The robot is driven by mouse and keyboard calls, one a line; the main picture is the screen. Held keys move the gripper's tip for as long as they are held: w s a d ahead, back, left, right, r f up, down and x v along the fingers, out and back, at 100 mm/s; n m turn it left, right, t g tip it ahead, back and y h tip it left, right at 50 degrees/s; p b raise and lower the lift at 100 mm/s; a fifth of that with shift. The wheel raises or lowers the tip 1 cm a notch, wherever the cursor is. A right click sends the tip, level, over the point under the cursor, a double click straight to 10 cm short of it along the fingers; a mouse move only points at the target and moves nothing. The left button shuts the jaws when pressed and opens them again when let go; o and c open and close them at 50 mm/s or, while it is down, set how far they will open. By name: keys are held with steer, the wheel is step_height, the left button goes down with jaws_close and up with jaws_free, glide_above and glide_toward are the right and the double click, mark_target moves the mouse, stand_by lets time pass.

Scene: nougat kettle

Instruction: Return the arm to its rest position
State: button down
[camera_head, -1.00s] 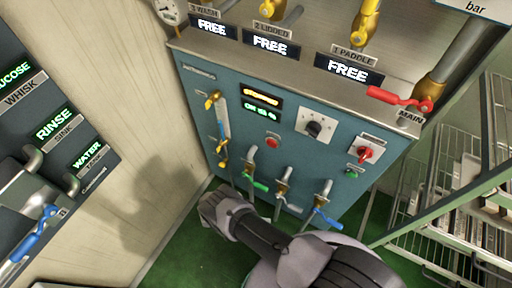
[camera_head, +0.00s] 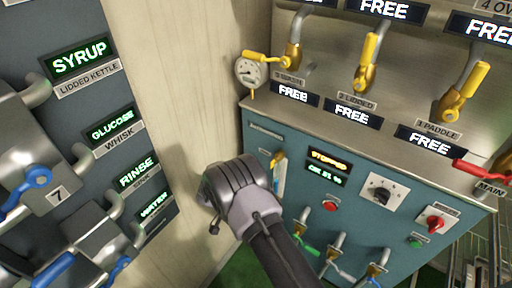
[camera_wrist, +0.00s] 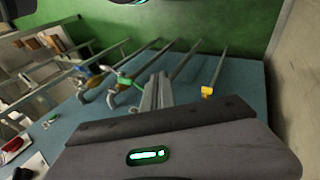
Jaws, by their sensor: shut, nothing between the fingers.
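My arm (camera_head: 265,225) rises from the bottom of the head view, its dark wrist end in front of the left side of the blue control cabinet (camera_head: 350,190) and the pale wall. In the wrist view, the grey fingers of my gripper (camera_wrist: 157,92) are together and empty. They point toward the cabinet's blue face and its pipes, with no clear contact. In the head view the fingers are mostly hidden behind the wrist.
Small valves with green (camera_head: 308,247) and blue handles line the cabinet front. A red main lever (camera_head: 478,170) and yellow-handled valves (camera_head: 370,60) sit above. A panel of syrup and rinse taps (camera_head: 80,120) stands at left. Pale wall (camera_head: 180,110) lies between.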

steer(key=s+d+r+t+y, duration=0.1)
steer(key=d+r+y, duration=0.2)
steer(key=r, duration=1.3)
steer(key=s+d+r+t+y, duration=0.1)
steer(key=d+r+y, duration=0.2)
steer(key=r, duration=1.3)
steer(key=s+d+r+t+y, duration=0.1)
steer(key=s+d+r+t, duration=0.1)
steer(key=s+r, duration=0.3)
steer(key=s+d+r+n+t+y, duration=0.1)
steer(key=s+r+t, duration=0.2)
steer(key=s, duration=0.9)
step_height(320, 180, up, 3)
steer(key=shift+s+d+f+y, duration=0.1)
steer(key=shift+s+d+y, duration=0.25)
steer(key=shift+y, duration=0.05)
